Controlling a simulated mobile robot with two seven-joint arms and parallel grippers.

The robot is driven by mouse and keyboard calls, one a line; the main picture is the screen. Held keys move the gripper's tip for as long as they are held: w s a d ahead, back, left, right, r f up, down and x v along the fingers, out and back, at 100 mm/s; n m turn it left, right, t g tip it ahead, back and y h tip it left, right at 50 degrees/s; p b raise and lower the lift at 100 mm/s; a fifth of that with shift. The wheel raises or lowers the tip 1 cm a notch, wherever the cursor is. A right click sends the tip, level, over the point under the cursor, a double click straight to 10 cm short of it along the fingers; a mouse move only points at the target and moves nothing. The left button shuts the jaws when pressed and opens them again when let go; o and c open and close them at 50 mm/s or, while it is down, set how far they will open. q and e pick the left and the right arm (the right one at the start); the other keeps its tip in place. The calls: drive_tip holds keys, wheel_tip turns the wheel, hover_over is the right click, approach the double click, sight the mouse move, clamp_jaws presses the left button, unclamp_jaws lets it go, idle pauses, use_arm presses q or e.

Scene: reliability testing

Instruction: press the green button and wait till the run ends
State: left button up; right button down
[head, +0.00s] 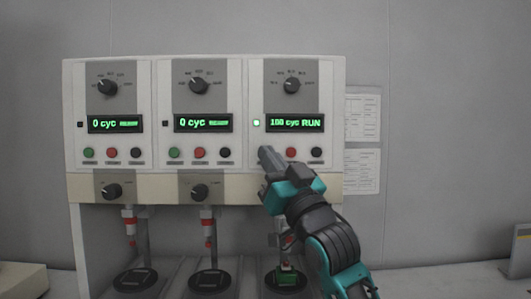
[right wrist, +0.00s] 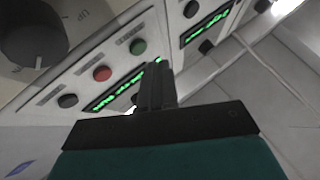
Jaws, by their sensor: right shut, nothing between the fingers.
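A test bench has three panels side by side. My left gripper is out of view.
The middle display (head: 203,123) and left display (head: 115,124) read "0 cyc", with dark lamps. Each has its own green, red and black buttons. A green part (head: 287,275) sits on the right station below. Papers (head: 362,117) hang to the right.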

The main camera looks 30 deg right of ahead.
drive_tip(key=s+a, duration=0.1)
drive_tip(key=s, duration=0.1)
drive_tip(key=s+a, duration=0.1)
drive_tip(key=shift+s+a+p, duration=0.15)
drive_tip(key=shift+s+p, duration=0.15)
drive_tip(key=shift+s, duration=0.1)
idle(0.6)
drive_tip(key=s+a+f+g, duration=0.15)
drive_tip(key=f+g, duration=0.35)
drive_tip(key=f, duration=0.9)
drive_tip(key=a+f+g, duration=0.3)
drive_tip(key=f+g, duration=0.3)
drive_tip(key=f, duration=0.9)
drive_tip(key=s+a+f+n+g, duration=0.3)
drive_tip(key=s+f+g, duration=0.7)
drive_tip(key=s+f, duration=1)
drive_tip(key=w+a+f+t+y+p, duration=0.1)
drive_tip(key=w+a+f+t+y, duration=0.1)
drive_tip(key=w+a+f+t, duration=0.2)
drive_tip(key=shift+w+a+f+m+t, duration=0.2)
drive_tip(key=shift+w+f+m+t, duration=0.1)
drive_tip(key=shift+w+f+t, duration=0.95)
